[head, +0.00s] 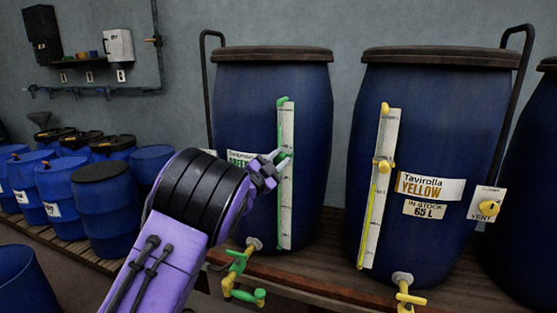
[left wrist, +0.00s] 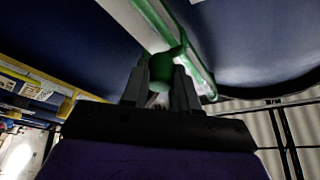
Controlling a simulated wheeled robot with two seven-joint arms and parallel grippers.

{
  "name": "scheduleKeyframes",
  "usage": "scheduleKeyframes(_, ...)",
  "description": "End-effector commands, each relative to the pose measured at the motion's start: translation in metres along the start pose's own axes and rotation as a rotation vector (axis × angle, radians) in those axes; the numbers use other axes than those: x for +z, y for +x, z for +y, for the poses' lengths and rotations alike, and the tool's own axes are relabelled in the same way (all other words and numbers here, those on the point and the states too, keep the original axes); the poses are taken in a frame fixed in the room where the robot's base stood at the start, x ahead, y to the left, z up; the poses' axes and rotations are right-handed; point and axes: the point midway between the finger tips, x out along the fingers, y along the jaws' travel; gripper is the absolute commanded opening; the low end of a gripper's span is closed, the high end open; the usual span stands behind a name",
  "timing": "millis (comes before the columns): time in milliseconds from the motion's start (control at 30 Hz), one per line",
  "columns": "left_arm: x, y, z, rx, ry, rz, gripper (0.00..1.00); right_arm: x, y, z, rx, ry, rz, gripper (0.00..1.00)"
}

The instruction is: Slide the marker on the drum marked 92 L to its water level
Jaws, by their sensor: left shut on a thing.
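A blue drum (head: 310,75) with a dark lid stands behind my left gripper. Its label, partly hidden by my arm, shows part of a green word; I cannot read 92 L on it. A white sight gauge with green fittings (head: 287,205) runs down its front. My left gripper (head: 277,158) is shut on the green marker (head: 284,154), about a third of the way down the gauge. The left wrist view shows the marker (left wrist: 162,66) between the fingers (left wrist: 160,84), against the gauge. I cannot tell the water level. My right gripper is not in view.
A second drum (head: 400,100) to the right reads Tavirolla Yellow, 65 L, with a yellow marker (head: 383,166) on its gauge. A green tap (head: 238,265) and a yellow tap (head: 405,295) stick out below. Smaller blue barrels (head: 100,210) stand at left.

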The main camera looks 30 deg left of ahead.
Motion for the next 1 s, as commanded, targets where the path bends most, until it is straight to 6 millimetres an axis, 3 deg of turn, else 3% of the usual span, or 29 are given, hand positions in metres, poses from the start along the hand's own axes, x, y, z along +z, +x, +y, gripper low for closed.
scheduleKeyframes(167,-0.008,0.003,-0.007,-0.002,0.0,0.005,0.0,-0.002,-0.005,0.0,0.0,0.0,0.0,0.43)
scheduleKeyframes(500,-0.056,0.023,-0.059,-0.003,0.0,0.006,0.0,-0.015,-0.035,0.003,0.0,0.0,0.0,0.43)
scheduleKeyframes(900,-0.06,0.025,-0.063,-0.001,0.0,0.004,0.0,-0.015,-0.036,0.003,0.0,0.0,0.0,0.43)
scheduleKeyframes(933,-0.06,0.025,-0.063,-0.001,0.0,0.004,0.32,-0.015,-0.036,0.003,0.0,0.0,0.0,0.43)
scheduleKeyframes(1000,-0.06,0.025,-0.063,-0.001,0.0,0.004,0.54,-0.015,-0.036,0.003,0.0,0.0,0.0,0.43)
